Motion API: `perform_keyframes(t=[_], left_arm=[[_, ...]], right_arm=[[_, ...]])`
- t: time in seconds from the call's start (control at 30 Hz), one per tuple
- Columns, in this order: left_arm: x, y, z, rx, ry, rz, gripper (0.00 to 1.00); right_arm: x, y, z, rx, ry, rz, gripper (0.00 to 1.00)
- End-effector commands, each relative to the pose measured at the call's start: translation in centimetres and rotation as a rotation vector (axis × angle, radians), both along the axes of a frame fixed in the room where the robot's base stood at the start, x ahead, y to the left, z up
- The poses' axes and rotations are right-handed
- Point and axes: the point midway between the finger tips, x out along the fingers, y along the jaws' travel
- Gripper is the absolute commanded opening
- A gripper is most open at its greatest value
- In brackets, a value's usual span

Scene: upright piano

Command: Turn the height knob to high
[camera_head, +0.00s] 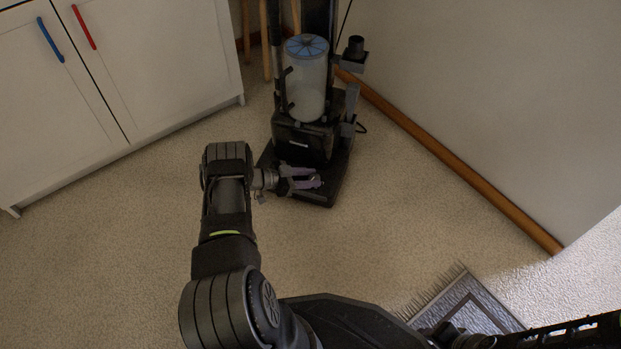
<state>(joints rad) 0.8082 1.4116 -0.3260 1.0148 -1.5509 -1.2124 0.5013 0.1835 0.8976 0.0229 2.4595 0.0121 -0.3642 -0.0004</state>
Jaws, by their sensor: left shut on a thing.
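An upright vacuum cleaner (302,140) with a clear dust bin stands on the carpet at top centre in the head view. My left gripper (312,182) reaches in from the left, low over the vacuum's dark floor head (325,195). Its fingers are shut on a small part on top of that head, where the height knob appears to be. The fingers hide most of the knob, so its setting cannot be read. My right arm comes in at the bottom right corner, away from the vacuum; its finger state cannot be made out.
A white cabinet (150,75) with a blue handle (50,39) and a red handle (83,27) stands at the left. A wall with a wooden baseboard (450,155) runs along the right. A fringed rug (467,297) lies at lower right. The carpet between is clear.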

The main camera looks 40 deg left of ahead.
Motion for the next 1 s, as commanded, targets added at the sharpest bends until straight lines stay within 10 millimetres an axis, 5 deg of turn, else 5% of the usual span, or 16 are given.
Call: perform_keyframes(t=[0.87, 0.9, 1.0], left_arm=[[0.16, 0.16, 0.03, -0.003, -0.002, -0.163, 0.00], [0.16, 0.16, 0.03, -0.003, -0.002, -0.163, 0.36], [0.17, 0.15, 0.03, -0.002, -0.002, -0.163, 0.45]], right_arm=[[0.00, 0.00, 0.00, 0.000, 0.000, 0.000, 0.36], [0.00, 0.00, 0.00, 0.000, 0.000, 0.000, 0.36], [0.00, 0.00, 0.00, 0.000, 0.000, 0.000, 0.36]])
